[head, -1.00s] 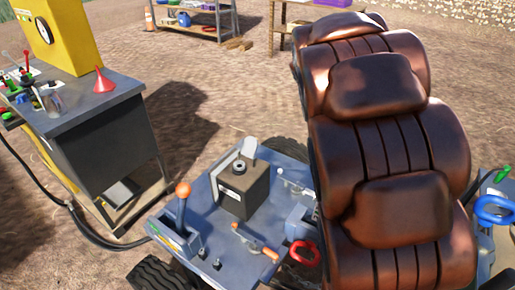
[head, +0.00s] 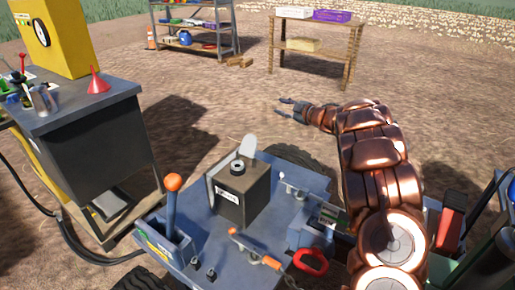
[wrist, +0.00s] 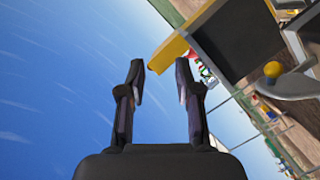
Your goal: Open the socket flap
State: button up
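My gripper (head: 287,107) is stretched out at the far end of my copper-brown arm, above bare ground beyond the blue machine deck. In the wrist view its two dark fingers (wrist: 160,75) are apart with nothing between them. A dark labelled box (head: 240,195) stands on the blue deck (head: 205,240), with a round dark fitting (head: 237,168) on top. A light grey rounded plate (head: 248,147) stands upright behind it. I cannot tell for sure whether this plate is the socket flap. My gripper is well apart from the box and plate.
An orange-knobbed lever (head: 173,183) rises at the deck's left, and a red ring handle (head: 310,262) sits near its front. A dark workbench (head: 110,140) with a red funnel (head: 97,82) stands left. A shelf (head: 238,30) and wooden table (head: 317,47) stand behind open ground.

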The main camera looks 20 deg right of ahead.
aim_at(257, 139)
jog(key=s+a+f+n+g+y+b, duration=0.45)
jog(key=s+f+y, duration=0.3)
jog(key=f, duration=0.35)
jog(key=shift+t+y, duration=0.25)
jog(key=shift+t, duration=0.2)
jog(key=shift+r+p+x, duration=0.15)
jog(key=shift+p+x, duration=0.05)
jog(key=shift+x, duration=2)
jog(key=shift+r+p+x, duration=0.15)
jog(key=shift+r+x, duration=0.05)
jog(key=shift+x, duration=1.95)
grip_shut()
